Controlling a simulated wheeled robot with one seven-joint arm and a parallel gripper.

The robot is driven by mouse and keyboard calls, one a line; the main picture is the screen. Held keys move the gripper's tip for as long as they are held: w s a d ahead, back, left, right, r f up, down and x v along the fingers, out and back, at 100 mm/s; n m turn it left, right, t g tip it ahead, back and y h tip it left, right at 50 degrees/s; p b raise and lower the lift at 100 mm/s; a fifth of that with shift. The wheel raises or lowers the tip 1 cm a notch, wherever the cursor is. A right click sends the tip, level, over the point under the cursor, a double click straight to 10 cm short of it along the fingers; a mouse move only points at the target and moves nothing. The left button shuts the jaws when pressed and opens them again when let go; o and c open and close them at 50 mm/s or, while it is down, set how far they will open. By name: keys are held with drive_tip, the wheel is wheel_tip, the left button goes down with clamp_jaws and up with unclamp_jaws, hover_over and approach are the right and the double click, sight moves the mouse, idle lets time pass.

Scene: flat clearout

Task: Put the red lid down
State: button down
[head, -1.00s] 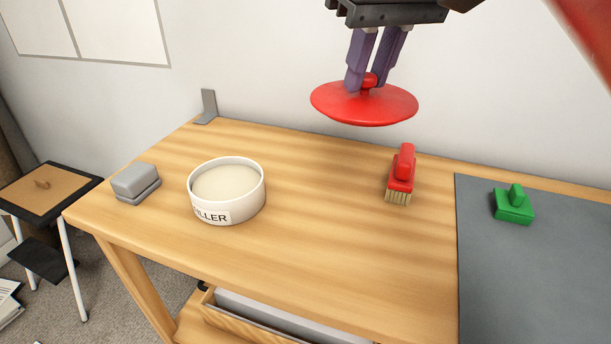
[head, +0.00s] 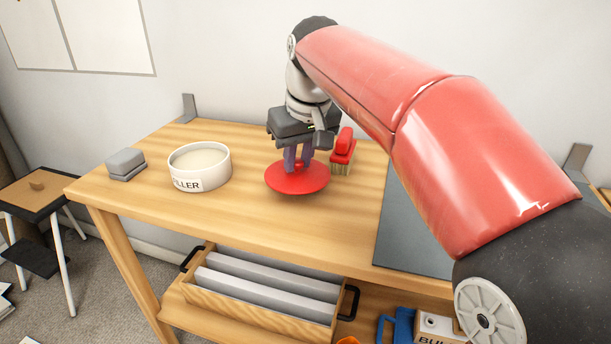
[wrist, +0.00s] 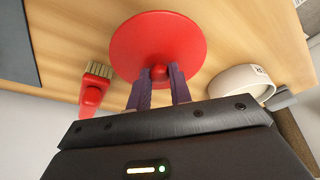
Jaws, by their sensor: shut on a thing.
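The red lid (head: 297,181) is a round disc with a small knob on top. In the head view it is low over the wooden table (head: 240,220), between the white tub and the red brush; I cannot tell whether it touches the wood. My gripper (head: 297,163) points down with its purple fingers shut on the lid's knob. In the wrist view the lid (wrist: 157,40) shows face-on, with my gripper (wrist: 159,80) at its knob. My arm hides part of the table's right side.
The white FILLER tub (head: 200,168) stands left of the lid, a grey block (head: 125,163) farther left. The red brush (head: 343,152) is close on the lid's right. A grey mat (head: 405,235) lies farther right. Bare wood is free in front of the lid.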

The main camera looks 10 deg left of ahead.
sight(300, 164)
drive_tip(key=shift+f+b, duration=1.25)
drive_tip(key=shift+f, duration=0.3)
drive_tip(key=c, duration=1.3)
unclamp_jaws()
drive_tip(key=p+v, duration=0.2)
drive_tip(key=v, duration=1)
drive_tip(key=shift+d+r+p, duration=0.1)
drive_tip(key=shift+r+p, duration=0.1)
drive_tip(key=shift+p, duration=0.2)
